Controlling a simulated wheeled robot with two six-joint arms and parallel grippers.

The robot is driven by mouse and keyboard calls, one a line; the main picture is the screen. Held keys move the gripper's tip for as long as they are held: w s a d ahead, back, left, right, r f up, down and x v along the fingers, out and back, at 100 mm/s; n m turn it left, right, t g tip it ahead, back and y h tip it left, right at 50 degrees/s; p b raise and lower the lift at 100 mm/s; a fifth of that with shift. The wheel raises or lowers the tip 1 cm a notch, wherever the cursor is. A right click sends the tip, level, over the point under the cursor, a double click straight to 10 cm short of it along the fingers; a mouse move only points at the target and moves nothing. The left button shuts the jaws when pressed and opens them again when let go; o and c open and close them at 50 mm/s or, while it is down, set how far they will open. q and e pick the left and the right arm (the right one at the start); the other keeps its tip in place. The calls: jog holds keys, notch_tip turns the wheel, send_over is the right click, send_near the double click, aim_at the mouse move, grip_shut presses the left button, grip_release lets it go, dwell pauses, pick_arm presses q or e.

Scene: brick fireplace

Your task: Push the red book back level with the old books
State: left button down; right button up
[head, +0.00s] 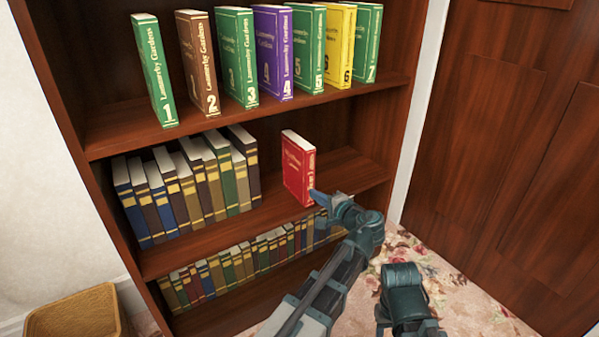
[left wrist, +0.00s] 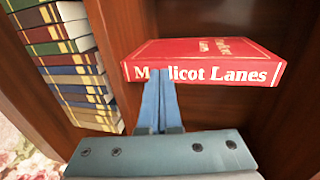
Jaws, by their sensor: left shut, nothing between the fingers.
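The red book (head: 297,168) stands upright on the middle shelf, its spine close to the shelf's front edge. The old books (head: 190,185) stand in a row to its left, with a gap between, and their spines sit further back from the edge. In the left wrist view the red book's spine (left wrist: 205,72) shows lettering partly covered by my fingers. My left gripper (head: 316,195) is shut and empty, its tips at the lower part of the spine. I cannot tell whether they touch it.
The upper shelf holds several numbered books (head: 238,58). The lower shelf holds a row of small old books (head: 225,268). The middle shelf (head: 350,172) is bare right of the red book. A yellow basket (head: 75,312) stands lower left, and a wooden door (head: 510,130) is at right.

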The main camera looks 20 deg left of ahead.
aim_at(308, 188)
pick_arm(q)
jog(key=shift+w+a, duration=0.15)
jog(key=shift+a, duration=0.05)
jog(key=shift+r+x, duration=0.2)
jog(key=shift+x, duration=0.65)
jog(key=shift+r+x, duration=0.2)
jog(key=shift+x, duration=0.7)
jog(key=shift+w+a, duration=0.2)
jog(key=shift+r+x, duration=0.2)
jog(key=shift+x, duration=0.65)
jog(key=shift+r+x, duration=0.2)
jog(key=shift+x, duration=0.6)
jog(key=f+v, duration=0.2)
jog(key=v, duration=0.7)
jog(key=shift+s+d, duration=0.4)
jog(key=shift+d, duration=0.05)
